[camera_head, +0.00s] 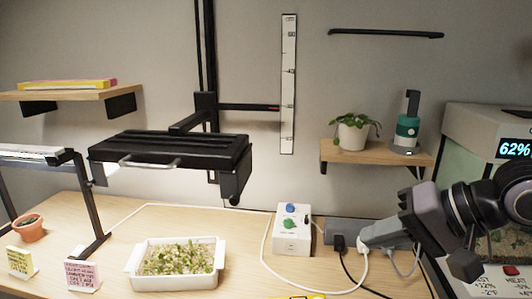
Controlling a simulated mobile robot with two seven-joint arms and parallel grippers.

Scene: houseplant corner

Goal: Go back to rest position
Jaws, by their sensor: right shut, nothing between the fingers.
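My right gripper (372,237) comes in from the right edge. Its grey fingers are together and empty, pointing left over the back right of the table, in front of a power strip (343,229). It appears to be above the cables; whether it touches anything there, I cannot tell. My left gripper is not in view.
A white control box (291,238) with blue and green knobs stands left of my right gripper. A white tray of seedlings (134,266) sits below a black lamp (170,150). A terrarium (472,116) stands at right, and a shelf (375,156) holds a plant and bottle.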

